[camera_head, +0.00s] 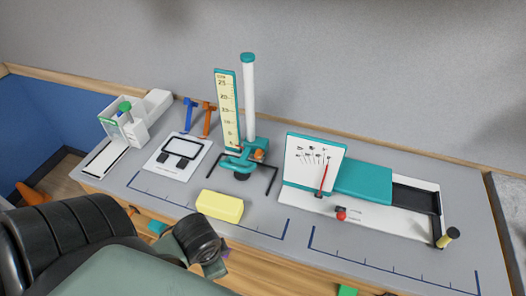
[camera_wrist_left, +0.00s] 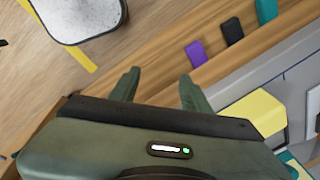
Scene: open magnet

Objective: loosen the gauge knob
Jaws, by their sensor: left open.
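A height gauge stands at the back middle of the bench, with a yellow scale (camera_head: 227,108), a white upright post (camera_head: 248,100) and a teal clamp (camera_head: 240,160) low on it. A small orange knob (camera_head: 258,155) sits on the right side of the clamp. A red knob (camera_head: 341,214) is on the white-and-teal device at the right. My left gripper (camera_wrist_left: 158,88) is open and empty in the left wrist view, over the bench's wooden front edge. My left arm fills the lower left of the head view, well short of the gauge. My right gripper is not in view.
A yellow block (camera_head: 220,206) lies in front of the gauge; it also shows in the left wrist view (camera_wrist_left: 258,110). Blue and orange tools (camera_head: 208,118), a white plate (camera_head: 158,164) and a white caddy (camera_head: 133,125) stand left of the gauge. Black brackets flank its base.

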